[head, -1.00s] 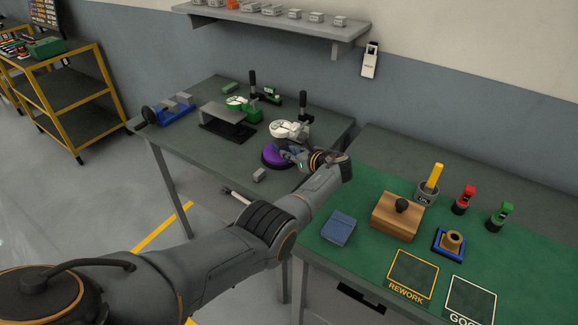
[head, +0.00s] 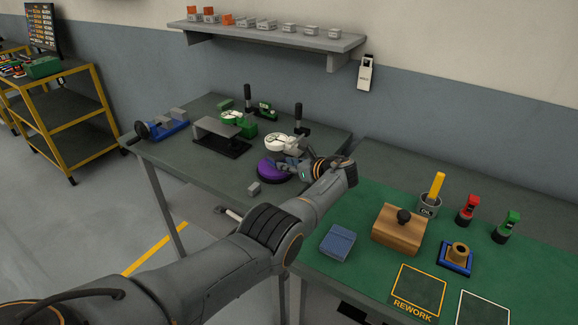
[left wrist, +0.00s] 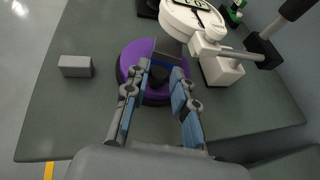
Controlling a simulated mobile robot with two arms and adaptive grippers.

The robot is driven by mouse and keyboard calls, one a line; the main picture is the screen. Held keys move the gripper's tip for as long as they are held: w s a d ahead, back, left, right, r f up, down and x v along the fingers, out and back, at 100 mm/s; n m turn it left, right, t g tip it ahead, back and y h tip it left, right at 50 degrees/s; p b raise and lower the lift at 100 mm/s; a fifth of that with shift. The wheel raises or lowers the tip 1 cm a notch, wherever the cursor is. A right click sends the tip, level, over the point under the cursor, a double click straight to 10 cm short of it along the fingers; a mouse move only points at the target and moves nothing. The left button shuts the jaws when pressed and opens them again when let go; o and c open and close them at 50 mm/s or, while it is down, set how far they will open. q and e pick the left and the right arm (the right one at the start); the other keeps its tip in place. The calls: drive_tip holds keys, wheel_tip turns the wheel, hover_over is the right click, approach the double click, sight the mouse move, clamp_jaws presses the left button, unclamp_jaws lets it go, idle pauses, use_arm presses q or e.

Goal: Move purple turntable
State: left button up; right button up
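The purple turntable (head: 270,171) is a round disc on the grey-topped table, near its front right part. It also shows in the left wrist view (left wrist: 130,62), with a dark centre partly hidden by my fingers. My left gripper (head: 288,163) is at the turntable from the right and covers part of it. In the left wrist view my left gripper (left wrist: 162,70) has its two blue-grey fingers apart, one on each side of the dark centre. I see no clear contact with it. My right gripper is not in view.
A white dial gauge on a stand (head: 283,143) stands close behind the turntable. A small grey block (head: 254,188) lies in front of it. A dark stand with a grey plate (head: 220,130) is to the left. The green-matted bench (head: 375,225) is on the right.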

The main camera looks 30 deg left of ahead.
use_arm(q)
drive_tip(key=shift+o, duration=1.4)
drive_tip(key=shift+a, duration=0.1)
drive_tip(key=shift+d, duration=0.3)
drive_tip(key=v, duration=1.1)
drive_tip(key=shift+s+d+r, duration=0.2)
